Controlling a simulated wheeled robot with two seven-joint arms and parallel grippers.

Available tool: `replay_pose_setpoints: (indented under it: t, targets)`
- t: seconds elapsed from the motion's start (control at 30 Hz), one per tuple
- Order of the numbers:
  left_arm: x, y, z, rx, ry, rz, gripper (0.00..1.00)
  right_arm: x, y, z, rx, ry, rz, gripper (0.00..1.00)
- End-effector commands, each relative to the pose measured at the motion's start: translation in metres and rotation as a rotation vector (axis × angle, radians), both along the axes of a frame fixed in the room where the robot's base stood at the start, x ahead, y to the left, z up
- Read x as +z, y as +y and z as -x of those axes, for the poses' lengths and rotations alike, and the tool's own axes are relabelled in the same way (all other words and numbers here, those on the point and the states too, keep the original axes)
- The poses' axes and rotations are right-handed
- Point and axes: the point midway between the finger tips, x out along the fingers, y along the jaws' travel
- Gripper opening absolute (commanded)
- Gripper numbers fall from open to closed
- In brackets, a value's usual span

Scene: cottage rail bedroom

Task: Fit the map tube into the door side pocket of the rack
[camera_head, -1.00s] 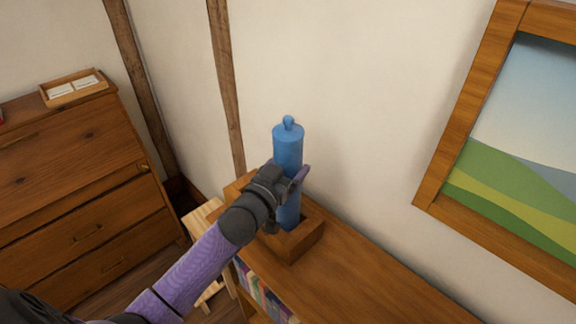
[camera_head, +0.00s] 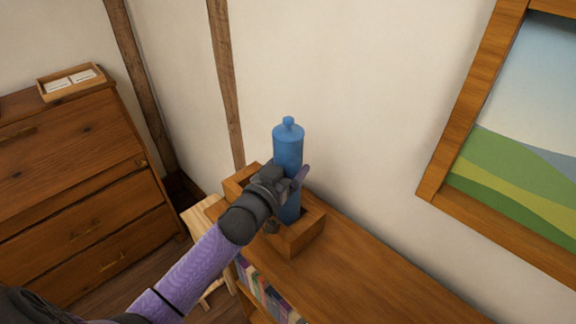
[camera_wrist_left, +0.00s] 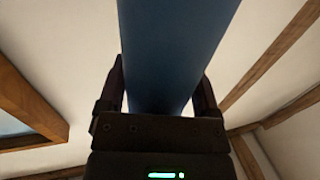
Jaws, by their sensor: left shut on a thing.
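The blue map tube (camera_head: 288,150) with a knob on top stands near upright in the head view. My left gripper (camera_head: 284,182) is shut on its middle. The tube also fills the upper middle of the left wrist view (camera_wrist_left: 172,55), between the two fingers (camera_wrist_left: 160,90). The tube's lower end is at the wooden rack (camera_head: 306,238) on top of the bookcase and sits within the outline of its near right pocket. The rack wall hides the bottom of the tube, so I cannot tell how deep it goes. My right gripper is not in view.
The rack stands on a bookcase top (camera_head: 370,275) with books (camera_head: 262,290) below. A wall (camera_head: 350,90) is close behind. A framed picture (camera_head: 520,170) hangs at right. A drawer chest (camera_head: 70,180) with a small tray (camera_head: 72,83) is at left, a pale stool (camera_head: 200,217) between.

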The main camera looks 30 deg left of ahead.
Motion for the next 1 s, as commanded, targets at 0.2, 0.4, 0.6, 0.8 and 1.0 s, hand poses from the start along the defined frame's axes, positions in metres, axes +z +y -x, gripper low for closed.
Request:
replay_pose_setpoints:
  t: [0.2, 0.4, 0.6, 0.8, 1.0]
  targets:
    - [-0.006, 0.0, 0.0, 0.0, -0.001, 0.001, 0.0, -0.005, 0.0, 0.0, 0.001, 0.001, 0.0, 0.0]
    - [-0.011, 0.0, 0.0, 0.0, -0.001, 0.001, 0.0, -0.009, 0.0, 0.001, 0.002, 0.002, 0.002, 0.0]
    - [-0.016, 0.0, 0.0, 0.0, -0.002, 0.001, 0.0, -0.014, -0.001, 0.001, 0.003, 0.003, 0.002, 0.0]
    - [-0.021, 0.0, 0.0, 0.0, -0.002, 0.001, 0.0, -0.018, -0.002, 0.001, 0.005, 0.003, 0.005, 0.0]
    - [-0.026, 0.0, 0.0, 0.0, -0.002, 0.001, 0.0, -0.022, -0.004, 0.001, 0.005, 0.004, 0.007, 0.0]
